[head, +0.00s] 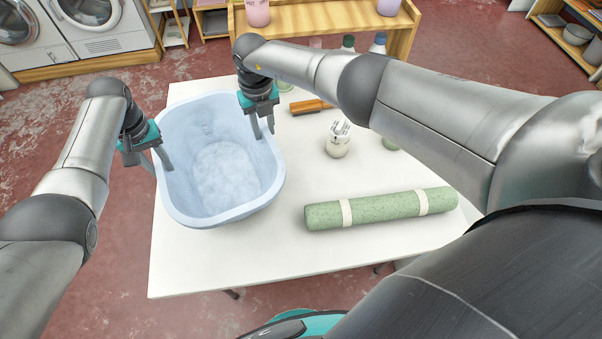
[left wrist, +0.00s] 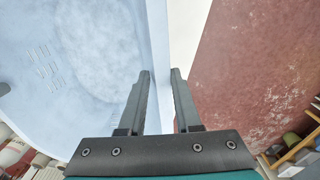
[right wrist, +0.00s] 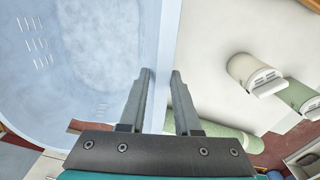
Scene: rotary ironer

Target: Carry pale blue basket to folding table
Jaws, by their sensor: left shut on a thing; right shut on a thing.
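The pale blue basket (head: 222,172) is on or just above the left part of the white folding table (head: 375,255); I cannot tell if its base touches. It looks upright, with a mottled pale floor inside. My left gripper (head: 160,165) is shut on the basket's left wall, and the left wrist view shows the wall (left wrist: 158,60) between the fingers. My right gripper (head: 262,130) is shut on the basket's far right wall, and the right wrist view shows that wall (right wrist: 160,60) between the fingers. The basket's underside is hidden.
A green roll with pale straps (head: 380,208) lies right of the basket. A white jar (head: 338,140) and an orange-brown brush (head: 308,106) stand or lie further back. A wooden shelf (head: 330,40) is behind the table. Washing machines (head: 95,25) stand at back left.

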